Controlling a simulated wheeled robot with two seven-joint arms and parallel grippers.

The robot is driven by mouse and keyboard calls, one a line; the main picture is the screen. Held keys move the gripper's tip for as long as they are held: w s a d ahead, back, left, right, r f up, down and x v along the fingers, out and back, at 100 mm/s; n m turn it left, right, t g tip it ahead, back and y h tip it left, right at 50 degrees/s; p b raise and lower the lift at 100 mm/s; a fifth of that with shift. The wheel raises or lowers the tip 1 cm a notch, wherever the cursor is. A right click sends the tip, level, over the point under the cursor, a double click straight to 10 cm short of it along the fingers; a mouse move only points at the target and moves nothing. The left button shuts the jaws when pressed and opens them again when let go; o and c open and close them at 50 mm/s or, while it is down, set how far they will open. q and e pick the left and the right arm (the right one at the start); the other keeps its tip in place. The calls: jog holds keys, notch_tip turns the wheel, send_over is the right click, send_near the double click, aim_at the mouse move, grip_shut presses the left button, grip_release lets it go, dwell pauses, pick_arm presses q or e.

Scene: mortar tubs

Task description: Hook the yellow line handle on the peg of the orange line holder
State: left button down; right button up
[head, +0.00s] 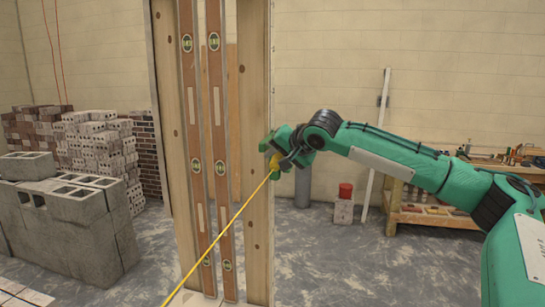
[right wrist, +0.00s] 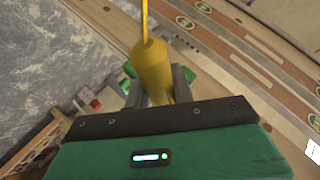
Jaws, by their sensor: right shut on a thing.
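The yellow line handle (head: 275,163) is in the jaws of my right gripper (head: 272,158), beside the right-hand wooden post. In the right wrist view the handle (right wrist: 152,65) stands between the two fingers of the gripper (right wrist: 158,88), which are shut on it. A taut yellow line (head: 222,232) runs from the handle down and left to the bottom edge of the head view. I cannot make out the orange line holder or its peg in either view. My left gripper is not in view.
Wooden posts (head: 256,240) with two long brown levels (head: 197,120) stand just left of my right gripper. Grey blocks (head: 75,205) and brick stacks are at the left. A workbench (head: 440,212) and a red-lidded bucket (head: 344,205) are at the right. Grey floor lies open between.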

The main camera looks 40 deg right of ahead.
jog(key=shift+s+d+p, duration=0.6)
jog(key=shift+s+d, duration=1.35)
jog(key=shift+s, duration=0.3)
jog(key=shift+f, duration=0.1)
